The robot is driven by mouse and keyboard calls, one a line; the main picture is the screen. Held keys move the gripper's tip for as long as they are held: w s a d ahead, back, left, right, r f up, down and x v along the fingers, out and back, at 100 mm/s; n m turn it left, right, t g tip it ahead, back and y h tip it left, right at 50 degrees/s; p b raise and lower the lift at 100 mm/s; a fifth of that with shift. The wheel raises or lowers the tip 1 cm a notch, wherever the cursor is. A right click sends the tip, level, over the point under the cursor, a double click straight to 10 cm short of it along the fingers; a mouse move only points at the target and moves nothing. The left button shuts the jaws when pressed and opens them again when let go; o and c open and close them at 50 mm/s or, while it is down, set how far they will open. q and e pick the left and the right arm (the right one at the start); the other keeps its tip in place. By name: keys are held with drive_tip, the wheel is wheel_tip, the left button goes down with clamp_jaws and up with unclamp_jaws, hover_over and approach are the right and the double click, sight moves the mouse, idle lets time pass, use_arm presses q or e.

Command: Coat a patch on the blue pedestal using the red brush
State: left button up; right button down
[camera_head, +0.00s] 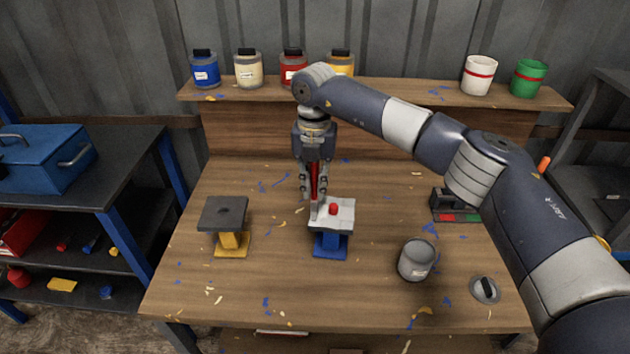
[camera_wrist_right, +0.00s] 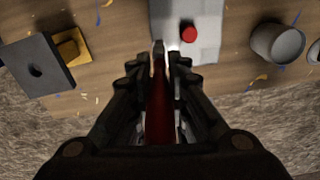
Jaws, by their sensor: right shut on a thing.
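The blue pedestal (camera_head: 330,246) stands at the middle of the table. Its top is a light grey-white plate (camera_head: 343,213) with a small red piece (camera_head: 333,209) on it. That red piece also shows in the right wrist view (camera_wrist_right: 189,34). My right gripper (camera_head: 314,190) points down over the plate's left part. It is shut on the red brush (camera_head: 314,175), held upright. The brush handle fills the jaws in the right wrist view (camera_wrist_right: 159,110). The brush tip is at the plate's left edge; I cannot tell whether it touches. My left gripper is not in view.
A yellow pedestal (camera_head: 231,243) with a dark top stands left. A grey mug (camera_head: 416,260) and a grey lid (camera_head: 485,290) are at right. A dark holder (camera_head: 452,206) lies behind the mug. Paint cans line the back shelf (camera_head: 405,92). Paint flecks dot the table.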

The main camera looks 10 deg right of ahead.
sight(315, 166)
drive_tip(key=shift+r+p, duration=1.45)
drive_tip(key=shift+r, duration=1.1)
drive_tip(key=shift+f, duration=0.1)
